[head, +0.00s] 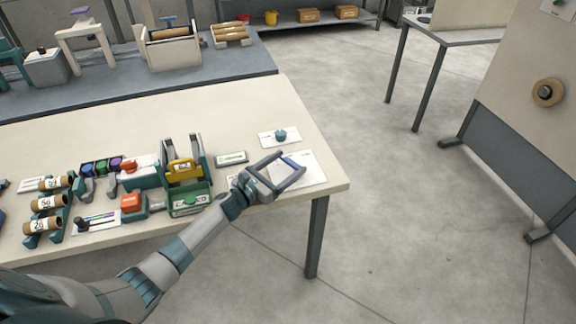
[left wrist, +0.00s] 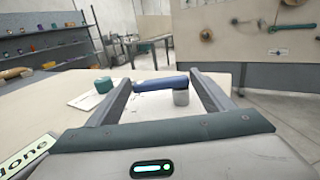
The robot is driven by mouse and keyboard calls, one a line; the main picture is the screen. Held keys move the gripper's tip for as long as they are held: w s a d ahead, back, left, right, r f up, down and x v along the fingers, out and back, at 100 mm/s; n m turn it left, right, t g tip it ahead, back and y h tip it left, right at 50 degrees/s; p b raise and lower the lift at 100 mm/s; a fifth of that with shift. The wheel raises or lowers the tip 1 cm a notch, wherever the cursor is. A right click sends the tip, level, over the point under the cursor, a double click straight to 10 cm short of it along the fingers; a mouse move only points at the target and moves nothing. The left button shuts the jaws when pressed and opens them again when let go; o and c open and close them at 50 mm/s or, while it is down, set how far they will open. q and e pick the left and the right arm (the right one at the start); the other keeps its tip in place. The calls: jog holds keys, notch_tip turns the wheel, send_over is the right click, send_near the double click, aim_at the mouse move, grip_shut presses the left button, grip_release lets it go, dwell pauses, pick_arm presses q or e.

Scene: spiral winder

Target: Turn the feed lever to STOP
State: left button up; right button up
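The feed lever appears to be the blue bar (head: 292,162) over a white plate (head: 313,172) at the table's right front corner. In the left wrist view the blue lever (left wrist: 158,84) lies crosswise between my fingers, with a grey cylinder (left wrist: 181,98) under its right end. My left gripper (head: 293,161) is open, its fingers spread on either side of the lever; I cannot tell whether they touch it. The STOP marking is too small to read. My right gripper is not in view.
A teal knob (head: 281,135) on a white card stands just behind the lever. Left of my gripper are a green box (head: 190,200), a yellow part (head: 181,168), an orange-red block (head: 131,203) and cardboard tubes (head: 45,203). The table's right edge is close, with open floor beyond.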

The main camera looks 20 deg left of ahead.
pick_arm(q)
jog(key=shift+o, duration=0.9)
jog(key=shift+s+a+f, duration=0.1)
jog(key=shift+s+a, duration=0.15)
jog(key=shift+s, duration=0.3)
jog(key=b+v, duration=0.2)
jog(key=v, duration=0.3)
jog(key=shift+s+a, duration=0.25)
jog(key=shift+s, duration=0.3)
jog(key=shift+s, duration=0.1)
